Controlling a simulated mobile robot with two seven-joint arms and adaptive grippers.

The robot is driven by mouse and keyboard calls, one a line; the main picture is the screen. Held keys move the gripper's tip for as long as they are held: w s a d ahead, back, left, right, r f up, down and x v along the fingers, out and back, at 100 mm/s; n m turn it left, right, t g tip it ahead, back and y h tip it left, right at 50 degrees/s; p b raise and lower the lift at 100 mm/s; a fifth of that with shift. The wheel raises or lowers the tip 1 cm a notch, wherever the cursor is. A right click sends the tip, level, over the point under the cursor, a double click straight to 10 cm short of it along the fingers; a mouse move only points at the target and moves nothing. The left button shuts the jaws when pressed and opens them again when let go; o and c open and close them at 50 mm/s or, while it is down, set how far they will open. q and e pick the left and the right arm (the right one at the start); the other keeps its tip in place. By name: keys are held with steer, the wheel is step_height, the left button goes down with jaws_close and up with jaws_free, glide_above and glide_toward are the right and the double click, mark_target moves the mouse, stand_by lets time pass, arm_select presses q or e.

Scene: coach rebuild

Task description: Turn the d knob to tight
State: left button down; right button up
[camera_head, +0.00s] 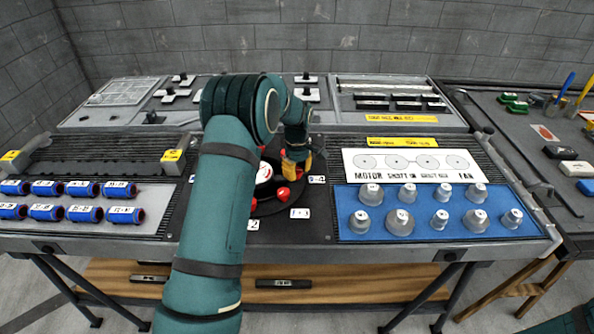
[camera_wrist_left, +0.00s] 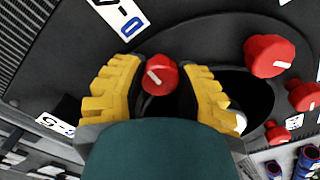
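In the left wrist view a round red knob (camera_wrist_left: 160,75) with a white mark stands between the two yellow fingers of my left gripper (camera_wrist_left: 161,72). The fingers close in on both of its sides and appear to touch it. In the head view my left gripper (camera_head: 296,168) is over the right part of the dark round panel (camera_head: 318,200), and the arm hides much of that panel. Other red knobs (camera_wrist_left: 270,55) stand to the right in the wrist view. I cannot read which label belongs to the held knob. My right gripper is not in view.
White labels (camera_head: 300,212) lie around the panel. Black switches (camera_head: 306,79) are at the back. A side table (camera_head: 500,130) holds tools.

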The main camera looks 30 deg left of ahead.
arm_select(q)
steer(key=shift+m, duration=0.4)
steer(key=m+p, duration=0.1)
steer(key=m, duration=0.2)
steer(key=m+p, duration=0.1)
steer(key=m, duration=0.4)
steer(key=shift+p, duration=0.4)
steer(key=m, duration=0.4)
steer(key=shift+m+p, duration=0.35)
steer(key=shift+m, duration=0.05)
steer(key=m, duration=0.4)
steer(key=shift+f+m, duration=0.1)
steer(key=shift+m, duration=0.2)
steer(key=c, duration=0.6)
jaws_free()
steer(key=shift+r, duration=0.2)
